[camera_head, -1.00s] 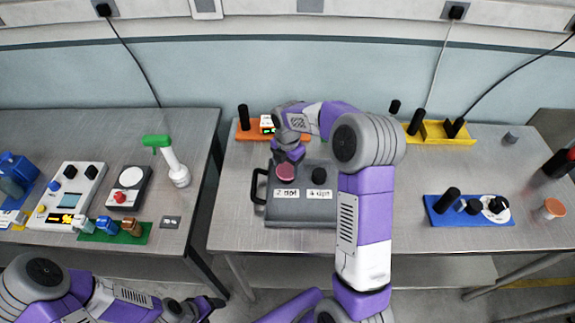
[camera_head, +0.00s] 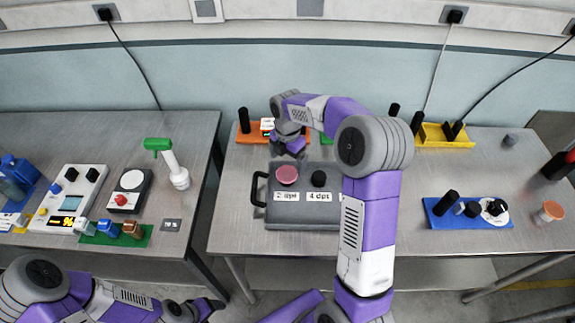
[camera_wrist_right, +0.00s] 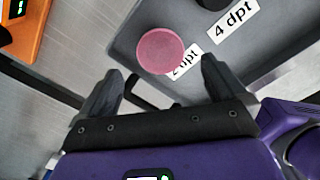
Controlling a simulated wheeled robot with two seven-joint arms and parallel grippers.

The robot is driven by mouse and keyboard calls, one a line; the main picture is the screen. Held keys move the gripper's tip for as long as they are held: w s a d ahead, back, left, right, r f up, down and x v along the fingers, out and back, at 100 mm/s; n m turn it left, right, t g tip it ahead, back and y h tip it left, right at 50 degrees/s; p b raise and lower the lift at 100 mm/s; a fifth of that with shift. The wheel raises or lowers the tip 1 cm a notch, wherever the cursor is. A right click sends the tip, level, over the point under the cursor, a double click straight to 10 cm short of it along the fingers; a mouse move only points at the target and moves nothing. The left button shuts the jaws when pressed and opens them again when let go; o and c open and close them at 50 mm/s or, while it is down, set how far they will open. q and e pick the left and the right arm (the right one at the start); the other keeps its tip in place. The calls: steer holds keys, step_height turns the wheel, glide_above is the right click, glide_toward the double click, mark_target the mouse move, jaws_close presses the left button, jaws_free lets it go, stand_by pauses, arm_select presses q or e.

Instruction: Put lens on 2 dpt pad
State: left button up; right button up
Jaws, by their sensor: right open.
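A grey case (camera_head: 300,212) with a black handle lies on the right table. It carries the labels "2 dpt" and "4 dpt". A round pink disc (camera_head: 287,174), probably the lens, sits just above the "2 dpt" label. It also shows in the right wrist view (camera_wrist_right: 160,50), overlapping part of that label. A black round pad (camera_head: 319,178) sits above the "4 dpt" label. My right gripper (camera_wrist_right: 160,90) is open and empty, its fingers apart from the pink disc. In the head view it is above the case's back edge. My left gripper (camera_head: 205,305) is low at the left, its fingers unclear.
An orange module (camera_head: 253,135) stands behind the case and a yellow one (camera_head: 446,135) at the back right. A blue board (camera_head: 470,212) with black knobs lies at the right. The left table holds several devices. The tabletop right of the case is partly clear.

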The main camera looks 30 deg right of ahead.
mark_target(288, 173)
step_height(288, 173, up, 7)
steer(key=p, duration=0.1)
steer(key=shift+r, duration=0.15)
steer(key=shift+s, duration=0.1)
stand_by(0.4)
